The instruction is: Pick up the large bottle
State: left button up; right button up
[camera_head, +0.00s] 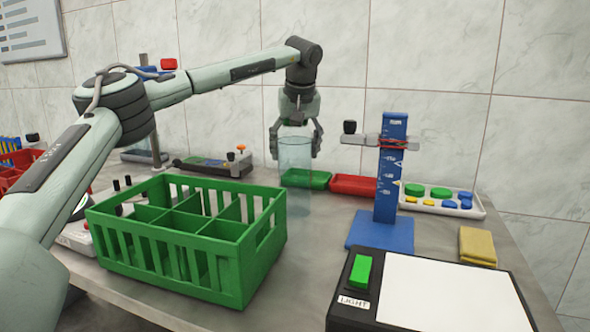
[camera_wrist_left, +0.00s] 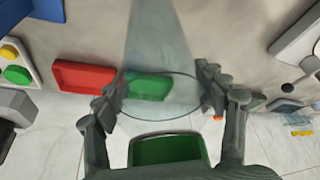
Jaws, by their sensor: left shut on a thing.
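The large bottle (camera_head: 295,185) is a clear, bluish glass cylinder, upright in the middle of the head view, behind the green crate's right corner. In the left wrist view the bottle (camera_wrist_left: 160,45) is see-through, with its round rim between the fingers. My left gripper (camera_head: 296,147) points down from above, shut on the upper part of the bottle, one finger on each side. In the left wrist view my left gripper (camera_wrist_left: 163,88) has its fingers at the two sides of the rim. I cannot tell whether the bottle's base touches the table. My right gripper is not in view.
A green divided crate (camera_head: 170,255) stands in front on the left. Green (camera_head: 306,178) and red (camera_head: 353,185) trays lie behind the bottle. A blue stand (camera_head: 390,170) rises to its right. A light box (camera_head: 445,300) is at the front right. Bare table lies between them.

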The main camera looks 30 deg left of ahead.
pick_arm(q)
jog(key=c, duration=0.9)
jog(key=shift+w+r, duration=0.1)
jog(key=shift+r, duration=0.05)
jog(key=shift+r, duration=0.1)
